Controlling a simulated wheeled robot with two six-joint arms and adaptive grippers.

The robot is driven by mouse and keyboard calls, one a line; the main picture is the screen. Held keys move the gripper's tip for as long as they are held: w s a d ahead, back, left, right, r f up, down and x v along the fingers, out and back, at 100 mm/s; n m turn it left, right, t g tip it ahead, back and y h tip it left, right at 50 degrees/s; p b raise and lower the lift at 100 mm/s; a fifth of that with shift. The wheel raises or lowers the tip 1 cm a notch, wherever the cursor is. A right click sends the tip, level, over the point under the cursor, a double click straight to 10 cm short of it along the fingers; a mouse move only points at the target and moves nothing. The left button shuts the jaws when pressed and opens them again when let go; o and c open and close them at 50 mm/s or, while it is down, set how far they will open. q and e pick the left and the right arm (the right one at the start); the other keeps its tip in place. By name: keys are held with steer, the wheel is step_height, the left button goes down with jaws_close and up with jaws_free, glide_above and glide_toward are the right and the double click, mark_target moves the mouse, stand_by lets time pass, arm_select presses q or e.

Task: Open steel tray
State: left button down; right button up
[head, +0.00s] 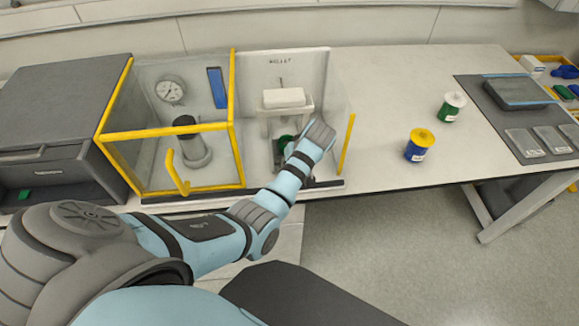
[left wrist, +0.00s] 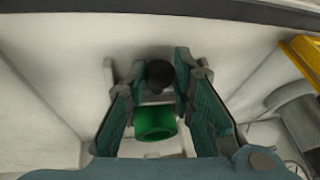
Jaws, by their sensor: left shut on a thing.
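My left arm comes in from the left, and its gripper (left wrist: 160,82) is inside the open-fronted right bay of the glass enclosure. In the left wrist view its fingers are shut on a dark round knob (left wrist: 158,73) at their tips. A green cylinder (left wrist: 155,122) shows between the fingers; I cannot tell whether it joins the knob. In the head view my wrist hides the fingertips. A dark shallow tray (head: 518,93) with a bluish clear cover lies far right; I cannot tell whether it is the steel tray. My right gripper is out of view.
The enclosure's yellow-framed left bay (head: 168,132) holds a gauge and a grey cylinder. A white block (head: 283,97) rests on a stand in the right bay. A blue jar (head: 420,146) and a green jar (head: 452,106) stand on the bench, with clear surface around them.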

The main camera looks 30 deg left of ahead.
arm_select(q)
steer(key=c, duration=1.6)
jaws_free()
steer(key=shift+o, duration=1)
steer(key=shift+s+d+r, duration=0.1)
steer(key=shift+s, duration=0.1)
steer(key=shift+r, duration=0.2)
steer(key=v, duration=1.1)
steer(key=shift+d+r, duration=0.2)
steer(key=shift+r, duration=0.1)
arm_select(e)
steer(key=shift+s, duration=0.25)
